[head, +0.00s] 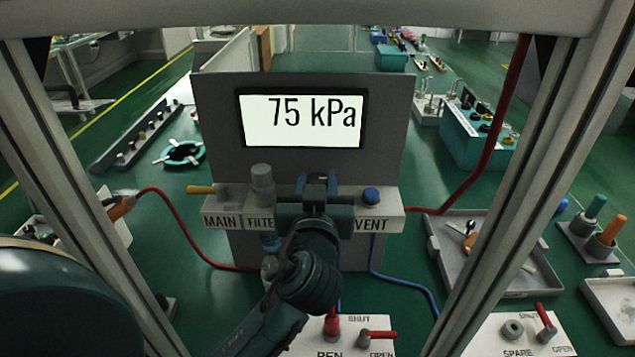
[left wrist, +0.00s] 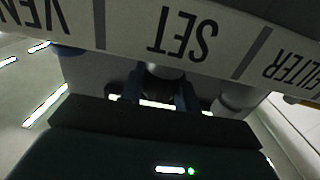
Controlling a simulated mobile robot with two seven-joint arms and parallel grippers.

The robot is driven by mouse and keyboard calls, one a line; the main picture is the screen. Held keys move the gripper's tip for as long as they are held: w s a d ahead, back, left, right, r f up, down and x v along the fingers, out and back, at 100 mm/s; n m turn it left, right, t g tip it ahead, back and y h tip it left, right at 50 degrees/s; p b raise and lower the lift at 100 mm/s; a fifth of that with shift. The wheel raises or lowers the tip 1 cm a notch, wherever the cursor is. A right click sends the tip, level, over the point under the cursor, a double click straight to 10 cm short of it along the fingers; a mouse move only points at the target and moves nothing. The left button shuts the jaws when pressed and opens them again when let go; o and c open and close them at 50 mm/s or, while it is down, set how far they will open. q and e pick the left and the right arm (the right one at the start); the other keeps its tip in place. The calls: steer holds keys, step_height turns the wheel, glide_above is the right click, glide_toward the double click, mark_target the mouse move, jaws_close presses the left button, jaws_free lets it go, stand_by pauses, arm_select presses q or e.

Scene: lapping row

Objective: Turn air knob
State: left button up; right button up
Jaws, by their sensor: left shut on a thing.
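The air unit is a grey panel with a screen (head: 303,120) that reads 75 kPa. Below it a light grey block (head: 222,222) carries the labels MAIN, FILTE(R) and VENT. In the left wrist view the label SET (left wrist: 182,35) shows upside down. My left gripper (head: 318,182) stands at the block between FILTER and VENT and hides the SET label in the head view. In the left wrist view its fingers (left wrist: 160,92) are shut on the air knob (left wrist: 165,72) by the SET label, mostly hidden between them. My right gripper is out of view.
A yellow lever (head: 200,190), a grey filter cap (head: 262,178) and a blue vent button (head: 371,195) flank the gripper. Red and blue hoses (head: 405,283) run over the green bench. Metal frame posts stand left and right. A grey tray (head: 446,262) lies at right.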

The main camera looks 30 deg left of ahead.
arm_select(q)
steer(key=m+t+h+p, duration=0.1)
steer(key=m+h, duration=0.2)
steer(key=h, duration=0.1)
steer(key=shift+r, duration=0.2)
steer(key=shift+m+t+h+p, duration=0.3)
steer(key=shift+m+h+p, duration=0.3)
steer(key=shift+h, duration=0.6)
steer(key=shift+m+h, duration=0.4)
steer(key=shift+h, duration=0.2)
steer(key=shift+p, duration=0.3)
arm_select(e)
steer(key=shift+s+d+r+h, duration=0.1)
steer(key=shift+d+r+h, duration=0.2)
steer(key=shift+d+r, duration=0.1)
arm_select(q)
steer(key=shift+f+h, duration=0.1)
steer(key=shift+h, duration=0.2)
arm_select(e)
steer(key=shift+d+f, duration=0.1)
arm_select(q)
steer(key=o, duration=0.8)
steer(key=shift+c, duration=0.2)
steer(key=shift+o, duration=1)
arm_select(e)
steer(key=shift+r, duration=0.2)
